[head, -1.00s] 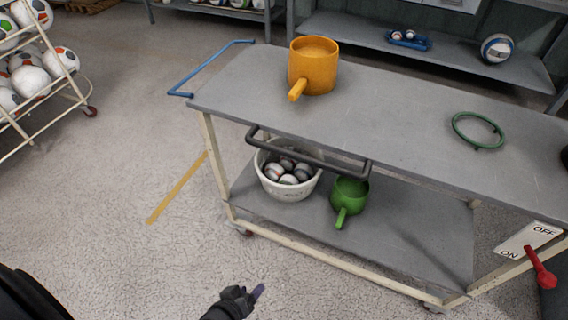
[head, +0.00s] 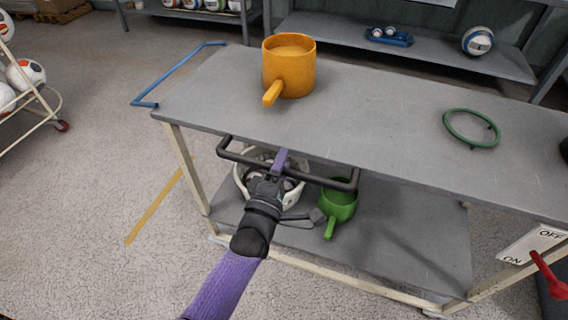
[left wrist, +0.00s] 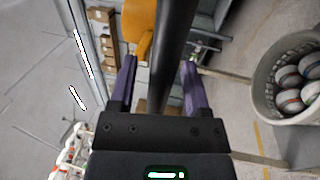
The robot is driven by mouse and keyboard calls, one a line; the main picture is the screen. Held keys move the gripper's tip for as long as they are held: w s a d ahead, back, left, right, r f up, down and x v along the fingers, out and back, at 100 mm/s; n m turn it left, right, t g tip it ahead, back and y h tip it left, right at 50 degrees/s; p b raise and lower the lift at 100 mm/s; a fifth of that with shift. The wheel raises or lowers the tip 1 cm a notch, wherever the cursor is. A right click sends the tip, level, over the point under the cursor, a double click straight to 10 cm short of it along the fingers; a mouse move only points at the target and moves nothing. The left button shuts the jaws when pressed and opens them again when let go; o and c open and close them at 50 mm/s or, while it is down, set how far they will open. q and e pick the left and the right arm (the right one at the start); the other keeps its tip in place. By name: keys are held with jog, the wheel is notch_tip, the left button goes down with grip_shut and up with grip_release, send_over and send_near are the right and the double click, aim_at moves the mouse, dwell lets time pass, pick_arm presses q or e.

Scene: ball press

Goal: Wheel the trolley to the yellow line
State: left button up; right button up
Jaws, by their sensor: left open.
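The trolley (head: 390,115) is a grey two-shelf cart with cream legs. A black handle bar (head: 330,184) runs along its near side, and a blue handle (head: 178,73) sticks out at its left end. The yellow line (head: 152,208) lies on the floor left of the trolley, partly hidden by its leg. My left gripper (head: 280,163) is at the black bar. In the left wrist view, the dark bar (left wrist: 168,60) passes between the spread purple fingers of the left gripper (left wrist: 160,80). Gaps show on both sides. My right gripper is out of view.
An orange pot (head: 289,68) and a green ring (head: 471,128) are on the trolley top. A white basket of balls (left wrist: 262,95) and a green pot (head: 338,203) are on the lower shelf. A ball rack (head: 35,100) stands left; floor between is clear.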

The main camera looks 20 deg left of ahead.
pick_arm(q)
jog(key=shift+w+r, duration=0.15)
jog(key=shift+w, duration=0.25)
grip_shut()
dwell(1.2)
